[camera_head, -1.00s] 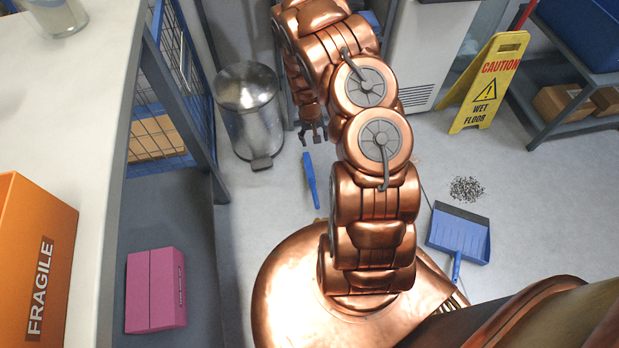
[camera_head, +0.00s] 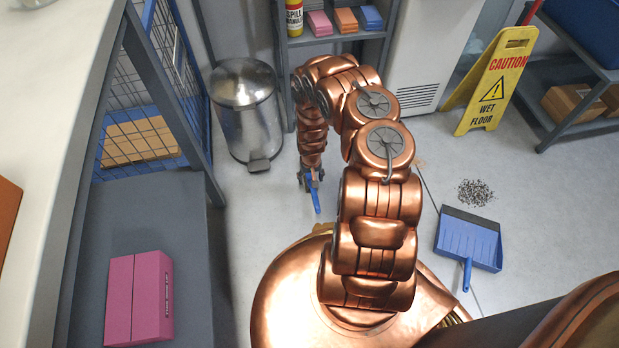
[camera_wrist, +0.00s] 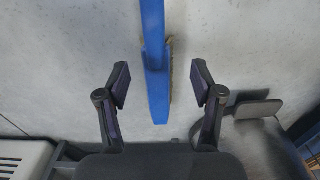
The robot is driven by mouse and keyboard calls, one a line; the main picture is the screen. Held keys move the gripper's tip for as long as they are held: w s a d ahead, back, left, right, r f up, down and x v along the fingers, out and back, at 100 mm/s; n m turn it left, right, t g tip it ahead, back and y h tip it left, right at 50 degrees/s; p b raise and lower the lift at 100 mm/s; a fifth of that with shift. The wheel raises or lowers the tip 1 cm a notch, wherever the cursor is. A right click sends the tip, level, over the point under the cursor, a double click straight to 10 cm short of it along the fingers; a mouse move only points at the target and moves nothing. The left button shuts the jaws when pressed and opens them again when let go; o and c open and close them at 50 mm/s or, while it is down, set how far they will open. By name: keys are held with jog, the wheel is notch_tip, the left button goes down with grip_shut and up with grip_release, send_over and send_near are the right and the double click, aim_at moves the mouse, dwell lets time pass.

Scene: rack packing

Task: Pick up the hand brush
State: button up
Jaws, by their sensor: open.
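The blue hand brush (camera_head: 315,200) lies on the grey floor, left of my arm in the head view. In the wrist view the brush (camera_wrist: 154,60) runs down from the top edge, and its lower end lies between the two fingers, with bristles along its right side. My gripper (camera_wrist: 160,85) is open, with one finger on each side of the brush and a visible gap to both. In the head view my gripper (camera_head: 311,180) is at the brush's far end and hides part of it. How high the fingers are above the floor is hard to tell.
A metal pedal bin (camera_head: 246,115) stands left of my gripper. A blue dustpan (camera_head: 468,240) and a debris pile (camera_head: 475,192) lie on the floor at right, near a yellow wet floor sign (camera_head: 495,80). A shelf with coloured boxes (camera_head: 345,20) stands behind. A pink box (camera_head: 138,298) is at lower left.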

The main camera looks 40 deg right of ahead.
jog(key=shift+d+f+b, duration=0.2)
jog(key=shift+f+b, duration=1.95)
jog(key=shift+f, duration=0.6)
jog(key=shift+r, duration=0.1)
jog(key=shift+c, duration=0.2)
grip_shut()
